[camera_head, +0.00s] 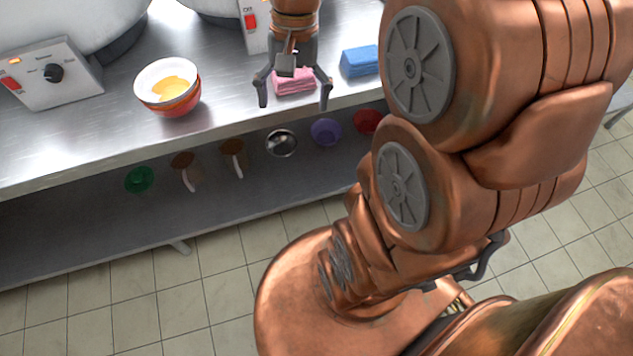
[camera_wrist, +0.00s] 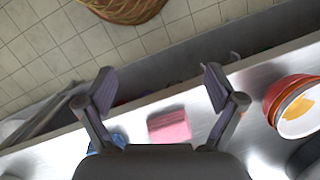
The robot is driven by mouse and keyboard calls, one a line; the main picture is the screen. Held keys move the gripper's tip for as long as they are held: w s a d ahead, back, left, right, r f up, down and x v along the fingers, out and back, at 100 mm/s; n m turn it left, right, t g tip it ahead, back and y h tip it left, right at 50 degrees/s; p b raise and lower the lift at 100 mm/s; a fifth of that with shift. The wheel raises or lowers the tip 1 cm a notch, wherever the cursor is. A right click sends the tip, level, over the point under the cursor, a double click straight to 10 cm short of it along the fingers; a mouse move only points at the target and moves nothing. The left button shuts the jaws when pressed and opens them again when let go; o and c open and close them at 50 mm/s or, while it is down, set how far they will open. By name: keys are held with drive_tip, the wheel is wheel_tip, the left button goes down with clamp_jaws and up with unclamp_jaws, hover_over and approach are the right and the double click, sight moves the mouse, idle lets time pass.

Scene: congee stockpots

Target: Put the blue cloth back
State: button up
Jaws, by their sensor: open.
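The blue cloth (camera_head: 360,61) lies folded on the steel counter, to the right of my gripper in the head view. In the wrist view only part of the blue cloth (camera_wrist: 117,140) shows, partly hidden behind my gripper. A pink folded cloth (camera_head: 294,82) lies on the counter beside it, behind my gripper's fingers; it also shows between the fingers in the wrist view (camera_wrist: 169,126). My gripper (camera_head: 294,97) is open and empty, with its fingers spread above the counter's front edge. It also shows open in the wrist view (camera_wrist: 158,85).
Stacked bowls (camera_head: 168,88) with something yellow inside stand left on the counter (camera_head: 228,90). A cooker control box (camera_head: 50,74) and large pots are behind. The lower shelf (camera_head: 100,218) holds several items, including a green bowl (camera_head: 139,179), a purple bowl (camera_head: 326,132) and a red bowl (camera_head: 368,121).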

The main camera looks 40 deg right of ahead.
drive_tip(key=s+a+f+n+h, duration=0.1)
drive_tip(key=s+a+f+n, duration=0.1)
drive_tip(key=s+n, duration=0.2)
drive_tip(key=s+a+f+n+h, duration=0.1)
drive_tip(key=s+a+f+n, duration=0.2)
drive_tip(key=s, duration=0.6)
drive_tip(key=shift+s+a+f+n+g, duration=0.15)
drive_tip(key=shift+s+a+n+g, duration=0.15)
drive_tip(key=shift+s+n, duration=0.1)
wheel_tip(320, 180, up, 11)
drive_tip(key=p, duration=1)
drive_tip(key=shift+w+p, duration=0.15)
drive_tip(key=shift+p, duration=0.2)
